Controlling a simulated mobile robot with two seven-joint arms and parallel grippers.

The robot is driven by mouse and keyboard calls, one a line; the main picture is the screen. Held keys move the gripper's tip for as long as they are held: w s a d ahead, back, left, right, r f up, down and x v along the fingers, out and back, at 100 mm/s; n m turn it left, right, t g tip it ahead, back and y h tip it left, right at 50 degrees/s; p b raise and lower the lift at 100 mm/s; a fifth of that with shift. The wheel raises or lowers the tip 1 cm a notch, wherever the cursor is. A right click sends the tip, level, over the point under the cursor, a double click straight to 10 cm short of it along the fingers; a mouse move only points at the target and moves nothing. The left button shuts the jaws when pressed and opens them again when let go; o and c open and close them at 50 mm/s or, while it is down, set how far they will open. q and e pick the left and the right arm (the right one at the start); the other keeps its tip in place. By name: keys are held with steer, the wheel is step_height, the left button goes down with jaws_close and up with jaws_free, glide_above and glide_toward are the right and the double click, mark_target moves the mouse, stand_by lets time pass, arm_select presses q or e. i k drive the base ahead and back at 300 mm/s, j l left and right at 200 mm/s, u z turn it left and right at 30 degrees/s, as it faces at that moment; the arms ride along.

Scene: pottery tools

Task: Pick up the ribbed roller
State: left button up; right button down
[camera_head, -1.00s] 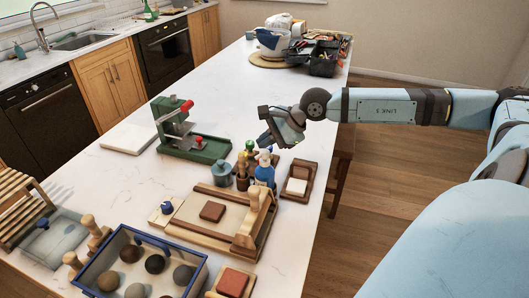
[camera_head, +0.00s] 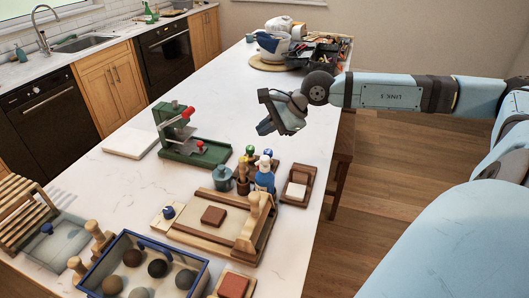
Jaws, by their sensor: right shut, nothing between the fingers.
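My right gripper (camera_head: 266,127) hangs in the air above the middle of the white table, angled down, shut and empty. Below it in the picture are a green press and a cluster of bottles. I cannot clearly make out the ribbed roller. A wooden bar with an upright knob (camera_head: 250,226) lies across the right part of a wooden slab board (camera_head: 190,235), but ribs are not visible on it. Two wooden knobs (camera_head: 93,228) stand at the left, beside a blue-rimmed box; what they belong to is unclear. My left gripper is out of view.
The blue-rimmed box (camera_head: 203,279) of clay balls is in front. A small wooden tray (camera_head: 308,183) sits near the right edge.

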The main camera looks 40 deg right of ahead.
mark_target(91, 226)
steer(key=k+l, duration=0.8)
steer(key=l, duration=0.15)
